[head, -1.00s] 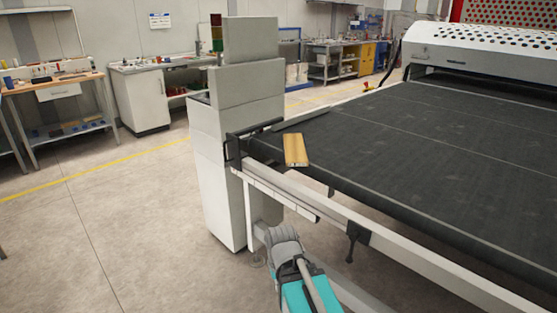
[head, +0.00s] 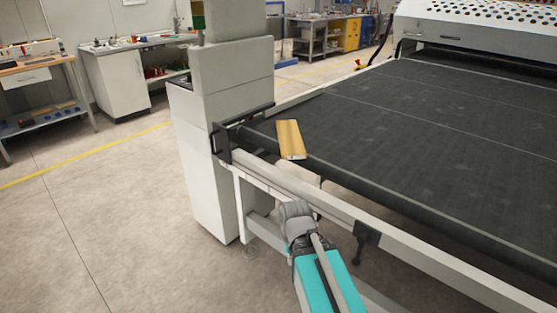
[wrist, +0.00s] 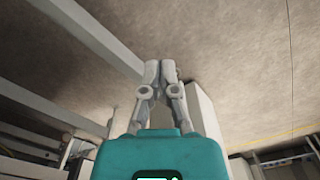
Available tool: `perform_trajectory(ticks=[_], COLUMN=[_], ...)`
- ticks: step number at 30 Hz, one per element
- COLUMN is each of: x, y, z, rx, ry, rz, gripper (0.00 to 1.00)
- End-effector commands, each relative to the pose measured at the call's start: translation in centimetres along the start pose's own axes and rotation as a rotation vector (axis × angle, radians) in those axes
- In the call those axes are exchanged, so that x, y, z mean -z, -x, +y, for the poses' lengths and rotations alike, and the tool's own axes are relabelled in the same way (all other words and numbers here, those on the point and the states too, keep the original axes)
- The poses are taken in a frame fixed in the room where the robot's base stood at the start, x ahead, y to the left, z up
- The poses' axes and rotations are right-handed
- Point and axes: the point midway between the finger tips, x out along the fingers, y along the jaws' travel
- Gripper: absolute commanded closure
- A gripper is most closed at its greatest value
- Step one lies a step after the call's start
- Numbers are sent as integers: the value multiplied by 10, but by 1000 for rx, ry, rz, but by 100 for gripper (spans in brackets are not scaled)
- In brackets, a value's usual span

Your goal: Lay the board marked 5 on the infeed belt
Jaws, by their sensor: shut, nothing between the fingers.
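A yellow-brown wooden board (head: 290,138) lies flat on the near left end of the dark infeed belt (head: 400,125). Its near end is close to the belt's front edge. No number can be read on it. My gripper (wrist: 160,68) shows in the wrist view with its fingertips together and nothing between them. In the head view my arm is low in front of the belt's frame, apart from the board.
A pale cabinet (head: 218,115) stands at the belt's left end. The machine's white perforated hood (head: 475,25) is at the back right. A white rail (head: 400,240) with a black clamp (head: 365,240) runs along the near side. The floor at left is clear.

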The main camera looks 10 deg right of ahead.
Motion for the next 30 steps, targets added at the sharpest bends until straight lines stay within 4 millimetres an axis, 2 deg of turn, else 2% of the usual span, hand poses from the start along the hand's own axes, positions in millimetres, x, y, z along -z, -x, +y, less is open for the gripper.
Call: perform_trajectory(ticks=[8, 13, 14, 30], x=[3, 15, 18, 99], y=[5, 21, 25, 129], z=[0, -1, 5, 0], rx=[0, 0, 0, 0], ry=[-10, -49, -61, -382], rz=[0, 0, 0, 0], gripper=[100, 100, 100, 100])
